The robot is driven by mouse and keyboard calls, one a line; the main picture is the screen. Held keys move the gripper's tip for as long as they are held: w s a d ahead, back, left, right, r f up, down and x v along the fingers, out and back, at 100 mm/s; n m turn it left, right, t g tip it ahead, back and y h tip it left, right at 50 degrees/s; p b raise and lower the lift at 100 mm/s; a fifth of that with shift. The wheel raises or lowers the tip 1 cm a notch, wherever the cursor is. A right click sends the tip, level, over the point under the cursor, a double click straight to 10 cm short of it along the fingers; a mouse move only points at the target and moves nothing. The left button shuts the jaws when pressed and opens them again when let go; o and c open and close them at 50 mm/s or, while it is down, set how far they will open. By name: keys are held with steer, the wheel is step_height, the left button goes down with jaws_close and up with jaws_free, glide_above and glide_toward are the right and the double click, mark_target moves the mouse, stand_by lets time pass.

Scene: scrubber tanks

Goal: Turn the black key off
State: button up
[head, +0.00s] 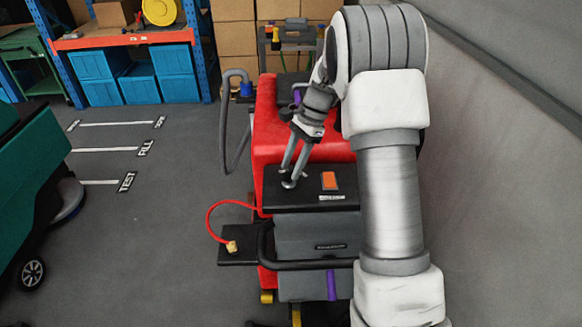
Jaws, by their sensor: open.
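A red floor scrubber (272,138) stands in the middle, partly behind my arm. My gripper (288,179) is open and points down over the left part of the panel, left of the orange rectangle. I cannot tell whether the fingertips touch anything.
A red cable (210,219) loops off the scrubber's left side near a black handlebar (318,264). A teal machine (30,180) stands at left. Shelving (205,48) and cardboard boxes (236,38) are behind. A grey wall (510,180) is close on the right. Floor between the machines is clear.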

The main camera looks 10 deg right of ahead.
steer(key=shift+a+f, duration=0.25)
steer(key=shift+f, duration=0.3)
jaws_close()
